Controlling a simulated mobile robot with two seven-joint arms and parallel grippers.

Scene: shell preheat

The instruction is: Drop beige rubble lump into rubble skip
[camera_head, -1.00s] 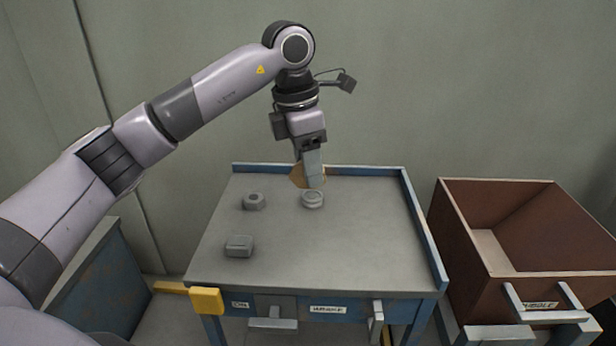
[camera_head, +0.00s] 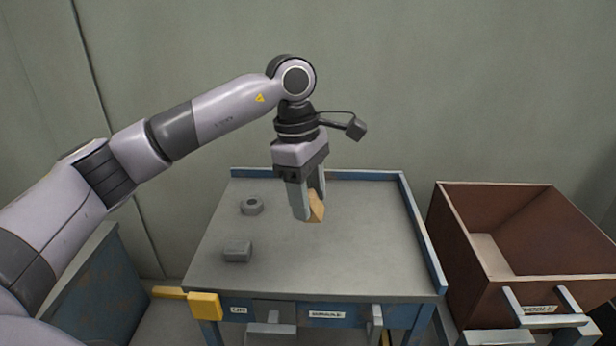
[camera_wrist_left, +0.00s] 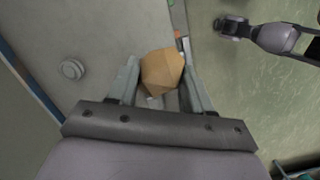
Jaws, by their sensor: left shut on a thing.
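My left gripper (camera_head: 311,204) points down over the table, its two grey fingers shut on the beige rubble lump (camera_head: 317,207). The faceted lump also shows in the left wrist view (camera_wrist_left: 161,70), between the fingers. The lower part of the lump appears just above the tabletop; I cannot tell the exact gap. A brown open-topped box (camera_head: 585,290), apparently the rubble skip, stands to the right of the table. Its visible floor is bare, and its label is too blurred to read.
The blue-edged table (camera_head: 285,270) holds a grey ring-like part (camera_head: 251,206) and a grey block (camera_head: 237,251) on its left side. A raised blue rim runs along the table's back and right edge. A yellow handle (camera_head: 204,306) sticks out at its front left corner.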

